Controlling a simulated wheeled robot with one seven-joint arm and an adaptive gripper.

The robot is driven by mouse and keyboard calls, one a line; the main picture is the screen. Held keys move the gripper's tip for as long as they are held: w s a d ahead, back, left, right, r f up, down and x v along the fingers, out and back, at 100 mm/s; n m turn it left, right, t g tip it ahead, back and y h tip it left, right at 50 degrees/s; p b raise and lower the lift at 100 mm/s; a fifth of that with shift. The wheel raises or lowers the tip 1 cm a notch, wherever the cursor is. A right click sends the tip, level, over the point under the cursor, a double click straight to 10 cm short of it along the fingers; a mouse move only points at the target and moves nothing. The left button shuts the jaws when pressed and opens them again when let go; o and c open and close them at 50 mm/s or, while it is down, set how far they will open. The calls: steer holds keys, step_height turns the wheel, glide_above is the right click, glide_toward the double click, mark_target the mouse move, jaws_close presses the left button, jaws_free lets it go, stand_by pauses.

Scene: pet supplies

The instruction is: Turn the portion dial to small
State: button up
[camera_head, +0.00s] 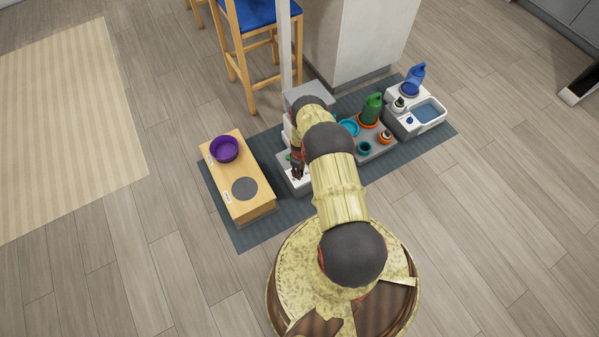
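A white and grey unit (285,182) stands on the dark mat, mostly hidden behind my arm; it may be the feeder with the portion dial. I cannot make out the dial or its setting. A small green spot (289,156) shows on the unit beside my gripper. My gripper (297,176) points down at the front of this unit, close to it. Whether it touches anything is too small to tell, and its fingers are not clear enough to show open or shut.
A wooden stand (258,208) with a purple bowl (224,149) is left of the unit. A grey tray (378,152) with a green jug (371,108) and a white water station (396,119) are to the right. A dark mat (290,212) lies beneath. A blue-seated stool (255,14) stands behind.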

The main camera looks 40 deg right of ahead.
steer(key=n, duration=0.6)
steer(key=shift+n, duration=0.3)
steer(key=n, duration=0.5)
steer(key=shift+n, duration=0.4)
steer(key=o, duration=1.2)
steer(key=shift+c, duration=0.2)
step_height(320, 180, up, 12)
stand_by(0.4)
